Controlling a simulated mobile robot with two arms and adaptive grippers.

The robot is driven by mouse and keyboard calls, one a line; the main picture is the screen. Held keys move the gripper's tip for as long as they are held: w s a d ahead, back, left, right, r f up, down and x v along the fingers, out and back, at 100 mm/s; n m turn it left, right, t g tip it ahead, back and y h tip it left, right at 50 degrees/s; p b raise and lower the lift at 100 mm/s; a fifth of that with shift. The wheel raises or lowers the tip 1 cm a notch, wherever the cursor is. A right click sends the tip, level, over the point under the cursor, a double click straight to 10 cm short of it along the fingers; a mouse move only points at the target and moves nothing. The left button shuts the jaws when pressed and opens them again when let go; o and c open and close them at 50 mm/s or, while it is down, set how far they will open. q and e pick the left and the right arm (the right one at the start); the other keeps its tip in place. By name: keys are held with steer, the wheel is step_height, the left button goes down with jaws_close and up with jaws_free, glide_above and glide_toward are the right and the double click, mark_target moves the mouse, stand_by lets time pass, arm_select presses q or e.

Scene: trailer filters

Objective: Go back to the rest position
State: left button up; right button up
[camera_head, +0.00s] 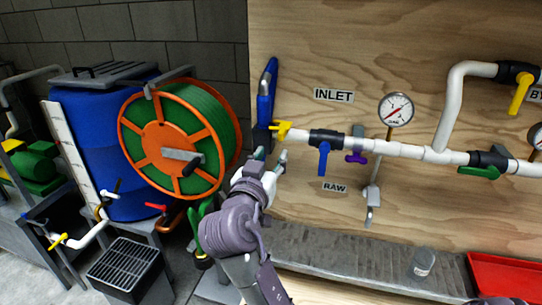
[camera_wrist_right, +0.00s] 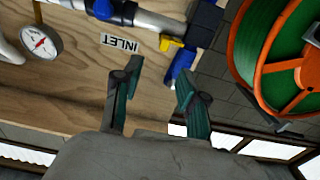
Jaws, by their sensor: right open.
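My right gripper (camera_head: 270,160) is raised in the middle of the head view, in front of the left edge of the wooden panel. In the right wrist view its two teal fingers (camera_wrist_right: 158,103) are spread apart with nothing between them. In the head view the fingertips appear just below the yellow handle (camera_head: 280,130) at the left end of the white pipe. I cannot tell from the views whether they touch it. The yellow handle also shows beyond the fingers in the right wrist view (camera_wrist_right: 172,42). My left gripper is not in view.
A hose reel (camera_head: 178,140) with an orange frame stands left of my right arm, before a blue barrel (camera_head: 82,130). The panel carries a gauge (camera_head: 396,109), a blue valve handle (camera_head: 323,158) and an INLET label (camera_head: 333,95). A clear jar (camera_head: 422,263) and red tray (camera_head: 505,275) are lower right.

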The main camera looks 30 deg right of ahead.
steer(key=w+a+f+n+y, duration=0.2)
steer(key=w+f+n, duration=0.1)
steer(key=f, duration=0.5)
steer(key=w+a+f+n+y, duration=0.2)
steer(key=f+n, duration=0.1)
steer(key=f, duration=0.5)
steer(key=w+a+f+n+y, duration=0.2)
steer(key=w+f+n, duration=0.1)
steer(key=f, duration=0.5)
steer(key=s+a+f+n+g+y, duration=0.15)
steer(key=s+f, duration=0.25)
steer(key=f, duration=0.8)
steer(key=s+a+f+n+g+y, duration=0.1)
steer(key=s+a+f+n+y, duration=0.15)
steer(key=f, duration=0.95)
steer(key=s+f+g+y, duration=0.3)
steer(key=s+f+g, duration=0.1)
steer(key=s+f, duration=1.4)
steer(key=s+d+f+g, duration=0.1)
steer(key=s+f, duration=0.2)
steer(key=s, duration=0.6)
steer(key=s+d+f+g, duration=0.1)
steer(key=s+f, duration=0.2)
steer(key=s, duration=0.6)
steer(key=s+d+f+g, duration=0.1)
steer(key=s+f+g, duration=0.1)
steer(key=s, duration=0.7)
steer(key=shift+f+m+y, duration=0.3)
steer(key=shift+f+y, duration=0.1)
steer(key=shift+f, duration=0.45)
